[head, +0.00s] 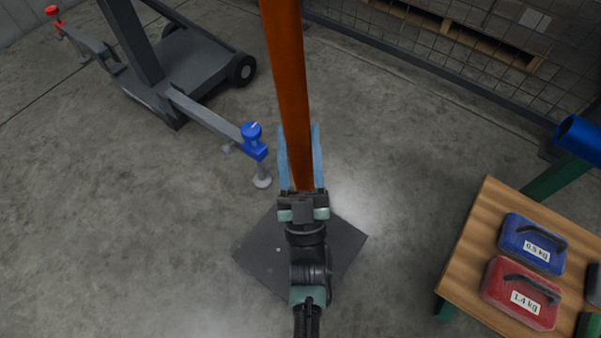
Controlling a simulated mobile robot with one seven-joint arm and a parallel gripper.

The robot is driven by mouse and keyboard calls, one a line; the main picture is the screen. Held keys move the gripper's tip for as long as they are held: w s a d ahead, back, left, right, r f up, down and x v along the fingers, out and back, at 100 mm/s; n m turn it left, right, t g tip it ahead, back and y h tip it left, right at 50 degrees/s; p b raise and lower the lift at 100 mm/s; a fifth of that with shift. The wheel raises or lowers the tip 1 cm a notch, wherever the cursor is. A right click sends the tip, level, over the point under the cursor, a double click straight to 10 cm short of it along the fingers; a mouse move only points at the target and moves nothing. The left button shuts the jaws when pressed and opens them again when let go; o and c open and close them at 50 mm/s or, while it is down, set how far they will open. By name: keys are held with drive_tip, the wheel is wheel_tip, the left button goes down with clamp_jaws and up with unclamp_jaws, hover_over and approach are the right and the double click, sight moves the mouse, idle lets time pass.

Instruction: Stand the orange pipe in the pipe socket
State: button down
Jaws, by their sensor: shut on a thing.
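The long orange pipe (290,90) runs from the top edge of the head view down to my gripper (303,194). My gripper is shut on it near its lower visible end. The pipe's other end is out of view. A light-blue piece (283,160) shows on both sides of the pipe, just beyond my gripper, and a dark square plate (258,255) lies below my arm. They may belong to the pipe socket, but the pipe and my arm hide too much to tell. I cannot see whether the pipe touches the light-blue piece.
A dark wheeled frame (205,68) stands at upper left, its leg carrying a blue knob (252,135). A red knob (53,11) is farther left. A wooden table (460,255) at right holds blue (531,243) and red (521,292) weights. Mesh fencing is behind. Left floor is clear.

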sight(301, 185)
drive_tip(key=shift+d+f+m+b, duration=0.1)
drive_tip(key=shift+f+m+b, duration=0.6)
drive_tip(key=shift+f+b, duration=0.8)
drive_tip(key=shift+f+b, duration=2.4)
drive_tip(key=shift+f, duration=0.35)
drive_tip(key=shift+r, duration=0.1)
